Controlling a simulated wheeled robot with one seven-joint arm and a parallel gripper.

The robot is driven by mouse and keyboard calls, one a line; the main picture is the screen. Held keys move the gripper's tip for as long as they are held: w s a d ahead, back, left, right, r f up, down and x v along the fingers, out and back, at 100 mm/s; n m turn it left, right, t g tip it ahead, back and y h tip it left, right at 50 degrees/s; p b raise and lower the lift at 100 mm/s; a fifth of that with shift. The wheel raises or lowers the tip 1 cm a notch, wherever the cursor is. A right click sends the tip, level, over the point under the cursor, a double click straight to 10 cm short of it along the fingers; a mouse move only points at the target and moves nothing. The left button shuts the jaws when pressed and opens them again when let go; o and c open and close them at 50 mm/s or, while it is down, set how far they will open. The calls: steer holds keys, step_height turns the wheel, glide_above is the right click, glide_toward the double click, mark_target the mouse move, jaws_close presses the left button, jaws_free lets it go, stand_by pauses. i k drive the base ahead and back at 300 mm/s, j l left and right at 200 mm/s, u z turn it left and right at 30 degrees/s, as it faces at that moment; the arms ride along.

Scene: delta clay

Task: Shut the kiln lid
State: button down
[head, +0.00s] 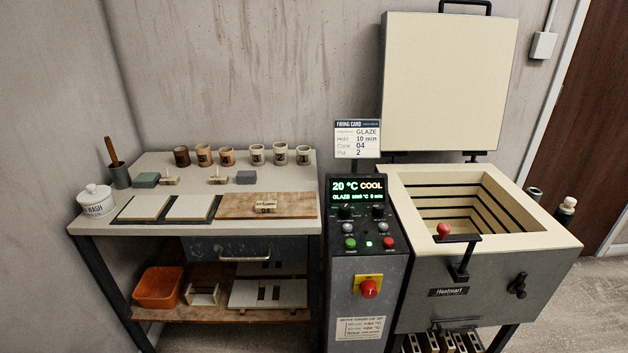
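The kiln lid (446,80) is a cream square slab with a dark edge. It stands raised, upright behind the kiln, with a black handle (466,4) at its top. The grey kiln (470,290) stands open at the right, its cream rim (405,195) around a square stepped chamber that looks empty as far as I can see. A black bracket with a red ball (444,230) is at the front rim. My gripper is not in view.
A control box (366,260) with a display reading 20 °C COOL stands left of the kiln. A worktable (110,225) with cups, boards and a white jar (96,200) is further left. A wall (250,70) is close behind; bottles (566,208) stand right of the kiln.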

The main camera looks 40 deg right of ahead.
mark_target(445, 78)
steer(key=k+l, duration=0.1)
steer(key=l, duration=0.3)
steer(key=l+u, duration=0.1)
steer(key=l, duration=0.35)
steer(key=k+l, duration=0.15)
steer(key=l, duration=0.25)
steer(key=k+l+u, duration=0.1)
steer(key=l, duration=0.3)
steer(key=k+l, duration=0.1)
steer(key=l, duration=0.3)
steer(key=k+l+u, duration=0.1)
steer(key=l, duration=0.35)
steer(key=k+l, duration=0.1)
steer(key=l, duration=0.3)
steer(key=k+l, duration=0.1)
steer(key=l, duration=0.25)
steer(key=l+u, duration=0.2)
steer(key=l, duration=0.9)
steer(key=l+u, duration=0.25)
steer(key=l, duration=0.9)
steer(key=k, duration=0.05)
